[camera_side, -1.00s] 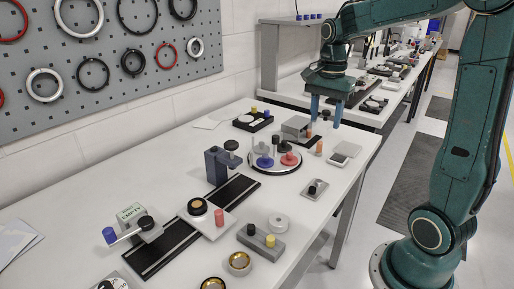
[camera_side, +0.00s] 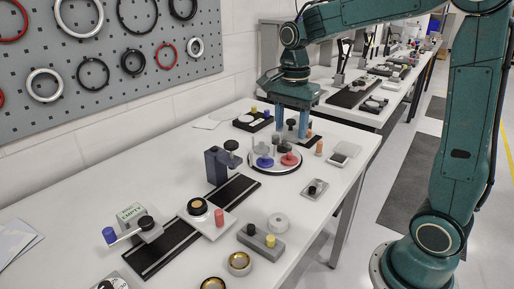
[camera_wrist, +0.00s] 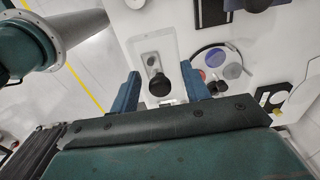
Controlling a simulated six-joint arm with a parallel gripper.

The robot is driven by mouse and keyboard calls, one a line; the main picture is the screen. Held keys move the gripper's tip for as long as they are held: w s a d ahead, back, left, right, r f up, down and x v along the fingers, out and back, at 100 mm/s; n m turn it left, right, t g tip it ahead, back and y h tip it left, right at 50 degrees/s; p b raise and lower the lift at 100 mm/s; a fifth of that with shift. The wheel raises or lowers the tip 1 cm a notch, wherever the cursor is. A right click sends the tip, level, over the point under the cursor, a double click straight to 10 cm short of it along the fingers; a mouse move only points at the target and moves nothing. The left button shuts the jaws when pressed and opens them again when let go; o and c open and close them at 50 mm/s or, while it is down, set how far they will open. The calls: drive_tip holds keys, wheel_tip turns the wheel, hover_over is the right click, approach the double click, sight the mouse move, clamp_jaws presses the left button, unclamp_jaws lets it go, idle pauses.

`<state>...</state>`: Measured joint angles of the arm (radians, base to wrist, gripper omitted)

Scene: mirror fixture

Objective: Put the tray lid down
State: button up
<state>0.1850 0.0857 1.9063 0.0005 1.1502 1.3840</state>
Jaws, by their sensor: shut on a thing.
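My gripper (camera_side: 291,128) points down behind the round tray in the side view, with its two blue fingers spread around something small and dark-topped. In the wrist view, my gripper (camera_wrist: 159,80) has a pale, seemingly see-through rectangular lid (camera_wrist: 171,48) between its fingers. A round black knob (camera_wrist: 160,85) shows at the middle of the grip. The jaws are closed on the lid at its sides. The side view shows the lid poorly, and I cannot tell its height above the bench. A round tray (camera_side: 283,171) with a dark rim carries a blue piece (camera_side: 265,162) and a red piece (camera_side: 290,159).
A dark clamp stand (camera_side: 215,166) rises left of the round tray. A small plate with a knob (camera_side: 315,188) and a pale flat device (camera_side: 344,152) lie to the right. A black tray (camera_side: 253,121) stands behind.

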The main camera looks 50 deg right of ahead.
drive_tip(key=shift+w+a, duration=0.15)
drive_tip(key=shift+a, duration=0.45)
hover_over(282, 202)
wheel_tip(282, 202, down, 16)
drive_tip(key=shift+r, duration=0.1)
drive_tip(key=shift+f, duration=2.1)
drive_tip(key=shift+f, duration=0.15)
drive_tip(key=o, duration=0.9)
drive_tip(key=shift+o, duration=0.2)
